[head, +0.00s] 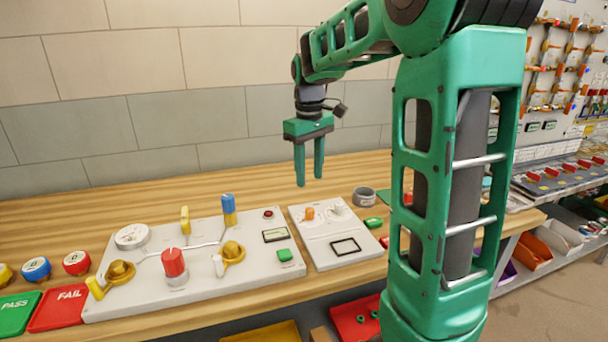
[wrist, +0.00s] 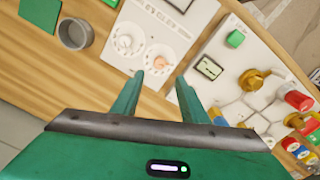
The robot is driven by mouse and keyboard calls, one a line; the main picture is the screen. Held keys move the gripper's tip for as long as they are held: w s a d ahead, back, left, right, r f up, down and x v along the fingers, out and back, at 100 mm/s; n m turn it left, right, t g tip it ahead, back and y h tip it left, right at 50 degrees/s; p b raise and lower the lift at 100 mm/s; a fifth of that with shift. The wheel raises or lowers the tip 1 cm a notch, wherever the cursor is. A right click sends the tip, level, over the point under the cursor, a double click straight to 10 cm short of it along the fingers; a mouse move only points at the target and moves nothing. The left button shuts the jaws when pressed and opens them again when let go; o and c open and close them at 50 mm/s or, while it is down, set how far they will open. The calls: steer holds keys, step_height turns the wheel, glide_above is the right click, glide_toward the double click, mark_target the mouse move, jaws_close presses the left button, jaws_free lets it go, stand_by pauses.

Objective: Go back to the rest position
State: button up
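My green gripper (head: 310,181) hangs above the back of the wooden bench, pointing down, behind the smaller panel. Its two fingers are apart with nothing between them. They also show apart and empty in the wrist view (wrist: 160,76). The large white valve panel (head: 205,291) carries a red knob (head: 174,263), yellow valves, a blue-topped handle (head: 229,210), a round gauge (head: 132,236) and a green button (head: 284,255). The smaller panel (head: 318,227) beside it has an orange knob (head: 310,213), a white dial and a black-framed window. The gripper touches none of these.
A grey cup (head: 363,196) stands on the bench right of the small panel. A green PASS plate (head: 18,312) and a red FAIL plate (head: 62,307) lie at the left, with round tokens behind. A tiled wall bounds the back. Red trays sit below the bench edge.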

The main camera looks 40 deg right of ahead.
steer(key=s+a+f+m, duration=0.1)
steer(key=s+f+m, duration=0.3)
steer(key=s, duration=1)
steer(key=s+a+f+m, duration=0.1)
steer(key=s+f+m, duration=0.3)
steer(key=s, duration=1)
steer(key=shift+s, duration=0.25)
steer(key=shift+w+f, duration=0.2)
steer(key=shift+w, duration=0.45)
